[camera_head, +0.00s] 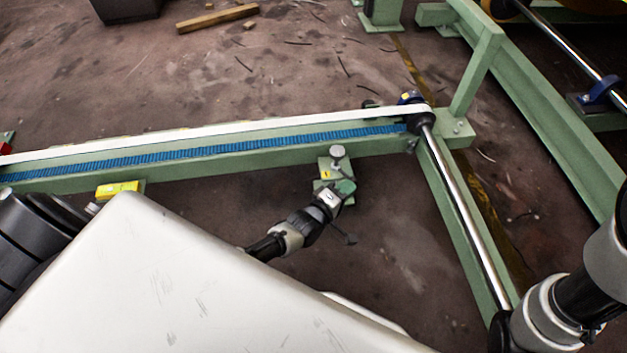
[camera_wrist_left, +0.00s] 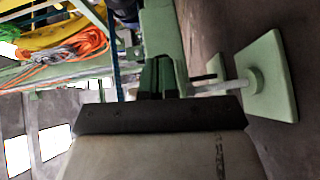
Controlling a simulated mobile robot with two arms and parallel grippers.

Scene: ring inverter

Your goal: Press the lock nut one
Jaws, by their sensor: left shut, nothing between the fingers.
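In the left wrist view, a silver threaded rod (camera_wrist_left: 228,86) ends in a square green foot plate (camera_wrist_left: 272,78), right of the fingers. I cannot tell for sure which part is lock nut one. Contact with the fingers is unclear.
The green beam (camera_head: 240,162) with a white belt (camera_head: 220,131) and blue strip crosses behind the gripper. A shiny roller shaft (camera_head: 465,210) runs along the right-hand frame. My right arm stands at the lower right. Dark floor (camera_head: 400,260) lies open between the gripper and the shaft.

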